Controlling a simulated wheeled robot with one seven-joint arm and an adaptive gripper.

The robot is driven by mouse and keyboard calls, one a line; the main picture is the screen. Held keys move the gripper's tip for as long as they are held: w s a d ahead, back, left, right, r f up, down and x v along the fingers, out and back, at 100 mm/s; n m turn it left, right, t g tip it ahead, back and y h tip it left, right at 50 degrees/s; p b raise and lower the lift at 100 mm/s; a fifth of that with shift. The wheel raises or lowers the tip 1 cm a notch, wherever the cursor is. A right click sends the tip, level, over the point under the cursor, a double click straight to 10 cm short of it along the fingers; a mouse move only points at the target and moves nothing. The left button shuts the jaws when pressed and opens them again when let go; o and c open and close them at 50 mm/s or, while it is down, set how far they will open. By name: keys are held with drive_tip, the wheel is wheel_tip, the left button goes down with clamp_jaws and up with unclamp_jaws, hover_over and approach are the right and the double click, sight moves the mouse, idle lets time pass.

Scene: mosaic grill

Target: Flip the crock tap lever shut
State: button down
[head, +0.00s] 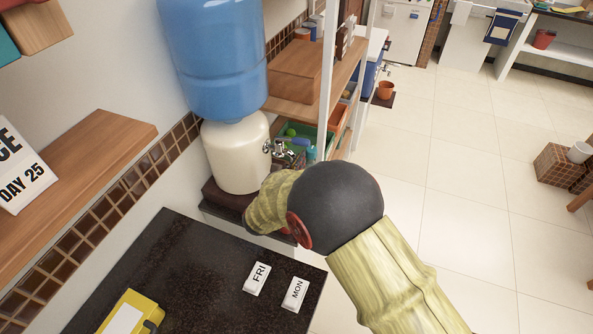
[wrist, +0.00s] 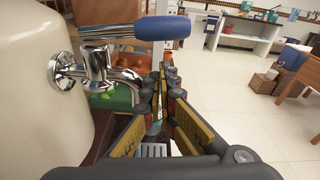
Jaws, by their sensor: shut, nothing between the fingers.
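The cream crock (head: 237,153) stands on a dark stand against the wall, with a blue water bottle (head: 212,60) upside down on top. Its chrome tap (head: 279,150) sticks out to the right in the head view. In the wrist view the tap body (wrist: 98,68) is close on the left, and its lever with a blue grip (wrist: 160,29) lies roughly level, pointing right. My gripper (wrist: 166,72) is shut and empty, just right of the spout and below the lever grip. I cannot tell whether it touches the tap. In the head view my arm hides the gripper.
A dark counter (head: 190,270) in front holds FRI (head: 257,278) and MON (head: 294,294) blocks and a yellow object (head: 130,312). A wooden shelf unit (head: 297,88) stands behind the tap. A drip grate (wrist: 154,150) shows below my gripper. The tiled floor (head: 450,180) at right is open.

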sight(293, 140)
drive_tip(key=shift+s+a+r, duration=0.1)
drive_tip(key=shift+s+r, duration=0.05)
drive_tip(key=shift+r, duration=0.4)
drive_tip(key=shift+s+a+r, duration=0.1)
drive_tip(key=shift+r, duration=0.45)
drive_tip(key=shift+r, duration=0.15)
drive_tip(key=shift+d+r+n+p, duration=0.15)
drive_tip(key=shift+n+p, duration=0.15)
drive_tip(key=shift+p, duration=0.3)
